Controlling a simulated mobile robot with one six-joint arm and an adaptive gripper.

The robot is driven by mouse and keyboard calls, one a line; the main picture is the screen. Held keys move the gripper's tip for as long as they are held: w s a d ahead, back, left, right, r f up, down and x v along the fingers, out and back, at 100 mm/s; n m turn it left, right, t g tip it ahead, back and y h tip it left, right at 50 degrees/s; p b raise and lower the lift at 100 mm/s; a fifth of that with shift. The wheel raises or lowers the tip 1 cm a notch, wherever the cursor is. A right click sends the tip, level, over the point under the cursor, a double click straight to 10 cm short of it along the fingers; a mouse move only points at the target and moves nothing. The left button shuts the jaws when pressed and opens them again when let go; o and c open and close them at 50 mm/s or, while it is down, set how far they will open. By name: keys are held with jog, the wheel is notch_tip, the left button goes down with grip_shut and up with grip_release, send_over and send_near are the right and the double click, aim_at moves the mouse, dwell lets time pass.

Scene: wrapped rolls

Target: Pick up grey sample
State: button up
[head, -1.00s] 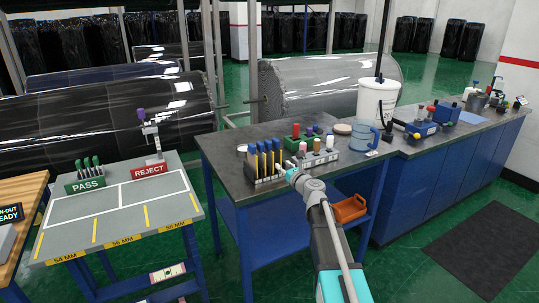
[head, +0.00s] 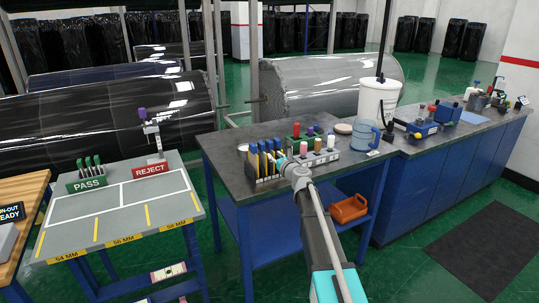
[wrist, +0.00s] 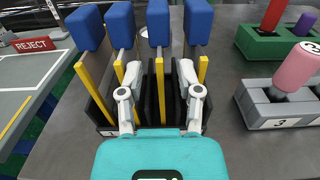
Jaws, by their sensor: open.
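My gripper (head: 282,161) is open above the front of the black slotted rack (head: 262,183) on the dark bench. In the wrist view, its two pale fingers (wrist: 158,78) stand apart on either side of one slot. Several blue-topped pieces (wrist: 158,22) with grey shafts and yellow strips stand upright in the rack, one between the fingers. Contact with it cannot be told. No piece is clearly the grey sample; a grey block (head: 318,158) to the right holds pink and pale pieces, one a pink cylinder (wrist: 300,68) in the wrist view.
A green block (head: 297,139) with red and purple pieces stands behind. A blue jug (head: 364,136) and white container (head: 378,101) are further right. A grey table (head: 110,215) with PASS (head: 88,184) and REJECT (head: 150,169) signs stands left.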

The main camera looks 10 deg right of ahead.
aim_at(269, 150)
jog(key=shift+w, duration=0.1)
jog(key=shift+x, duration=2.7)
grip_shut()
